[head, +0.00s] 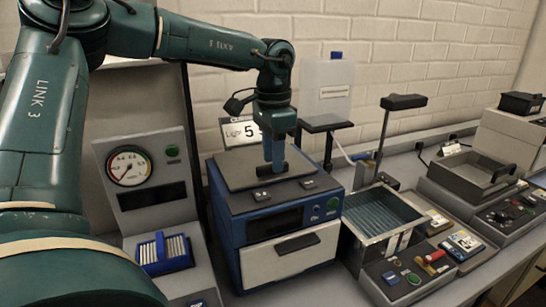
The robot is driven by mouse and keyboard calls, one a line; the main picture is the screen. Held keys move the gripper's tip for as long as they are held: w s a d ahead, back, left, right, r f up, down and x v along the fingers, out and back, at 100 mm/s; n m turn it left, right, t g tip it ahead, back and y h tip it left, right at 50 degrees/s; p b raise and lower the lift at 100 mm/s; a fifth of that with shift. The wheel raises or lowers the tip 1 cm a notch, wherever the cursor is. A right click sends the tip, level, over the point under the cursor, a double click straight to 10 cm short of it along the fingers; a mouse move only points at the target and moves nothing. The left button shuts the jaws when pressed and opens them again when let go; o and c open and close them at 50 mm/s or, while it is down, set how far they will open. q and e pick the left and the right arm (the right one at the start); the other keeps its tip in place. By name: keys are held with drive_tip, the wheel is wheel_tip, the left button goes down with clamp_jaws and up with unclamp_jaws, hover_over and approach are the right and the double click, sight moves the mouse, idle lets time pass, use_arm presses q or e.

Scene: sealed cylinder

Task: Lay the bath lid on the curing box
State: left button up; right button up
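A flat grey plate with a dark handle, which looks like the bath lid (236,178), lies on or just above the top of the blue box, which looks like the curing box (290,254). Any small gap under it cannot be made out. My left gripper (274,160) points straight down over the plate, with its fingertips at the handle. The fingers are seen nearly edge-on, so whether they grip the handle is unclear. The metal bath (383,222) to the right is open, its ribbed inside showing. My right gripper is out of view.
A gauge panel (130,166) and a blue rack (163,250) stand on the left. A "Light 5" sign (240,132) is behind the plate. A black-topped post (384,138) rises behind the bath. A grey tray unit (474,174) stands farther right. My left arm crosses the upper left.

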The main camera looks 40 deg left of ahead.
use_arm(q)
wheel_tip(320, 180, up, 11)
drive_tip(key=shift+r+b, duration=0.2)
drive_tip(key=shift+b, duration=0.15)
drive_tip(key=shift+f, duration=0.1)
idle(0.4)
